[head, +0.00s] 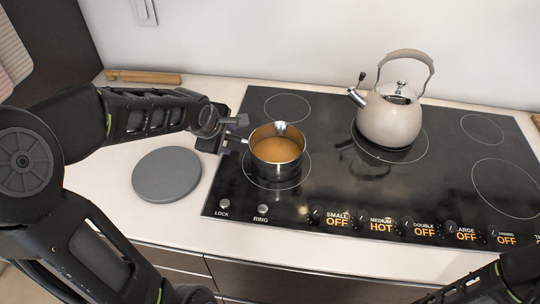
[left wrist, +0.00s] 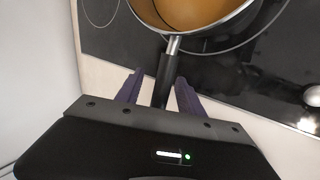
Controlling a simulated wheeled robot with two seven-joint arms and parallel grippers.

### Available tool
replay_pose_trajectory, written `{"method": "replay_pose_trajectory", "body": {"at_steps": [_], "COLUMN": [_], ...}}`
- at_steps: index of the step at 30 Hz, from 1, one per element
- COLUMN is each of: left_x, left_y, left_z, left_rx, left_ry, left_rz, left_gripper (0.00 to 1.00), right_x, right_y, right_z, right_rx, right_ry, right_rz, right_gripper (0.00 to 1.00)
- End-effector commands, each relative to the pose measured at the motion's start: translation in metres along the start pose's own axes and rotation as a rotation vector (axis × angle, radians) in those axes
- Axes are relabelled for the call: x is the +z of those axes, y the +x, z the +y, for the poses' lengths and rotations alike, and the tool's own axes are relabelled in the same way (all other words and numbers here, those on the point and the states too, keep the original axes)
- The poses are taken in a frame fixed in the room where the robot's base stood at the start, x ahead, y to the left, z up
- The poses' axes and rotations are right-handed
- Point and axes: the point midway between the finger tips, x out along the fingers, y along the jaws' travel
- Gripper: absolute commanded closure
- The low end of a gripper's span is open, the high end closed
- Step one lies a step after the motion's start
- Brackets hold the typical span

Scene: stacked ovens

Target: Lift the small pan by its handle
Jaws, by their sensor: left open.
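The small pan (head: 277,152) is a steel saucepan with orange-brown contents. It sits on a ring of the black cooktop (head: 330,195). Its handle points left toward my left gripper (head: 236,135). In the left wrist view the pan (left wrist: 205,12) is at the top and its dark handle (left wrist: 168,72) runs down between the two purple fingers of my left gripper (left wrist: 158,88). The fingers are open, one on each side of the handle, with a gap on both sides. The handle's end is hidden behind the gripper body. My right arm shows at the bottom right; its gripper's fingers are not visible.
A beige kettle (head: 391,115) stands on the cooktop right of the pan. A round grey disc (head: 167,174) lies on the white counter left of the cooktop. A wooden-looking bar (head: 143,77) lies by the back wall. Control knobs line the cooktop's front edge.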

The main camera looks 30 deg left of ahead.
Motion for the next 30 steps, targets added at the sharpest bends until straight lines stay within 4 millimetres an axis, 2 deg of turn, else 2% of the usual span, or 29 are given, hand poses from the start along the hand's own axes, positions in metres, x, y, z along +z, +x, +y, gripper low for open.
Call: {"method": "replay_pose_trajectory", "body": {"at_steps": [6, 22, 30], "left_x": [0.0001, 0.0001, 0.0001], "left_y": [-0.0002, -0.0003, -0.0002], "left_z": [0.0000, 0.0000, 0.0000], "left_rx": [0.000, 0.000, 0.000], "left_ry": [0.000, 0.000, 0.000], "left_rz": [0.000, 0.000, 0.000], "left_gripper": [0.56, 0.99, 1.00], "right_x": [0.0000, -0.0001, 0.0000], "right_y": [0.0000, 0.0000, 0.0000], "right_z": [0.0000, 0.0000, 0.0000], "right_rx": [0.000, 0.000, 0.000], "right_ry": [0.000, 0.000, 0.000], "right_rz": [0.000, 0.000, 0.000], "right_gripper": [0.64, 0.64, 0.64]}}
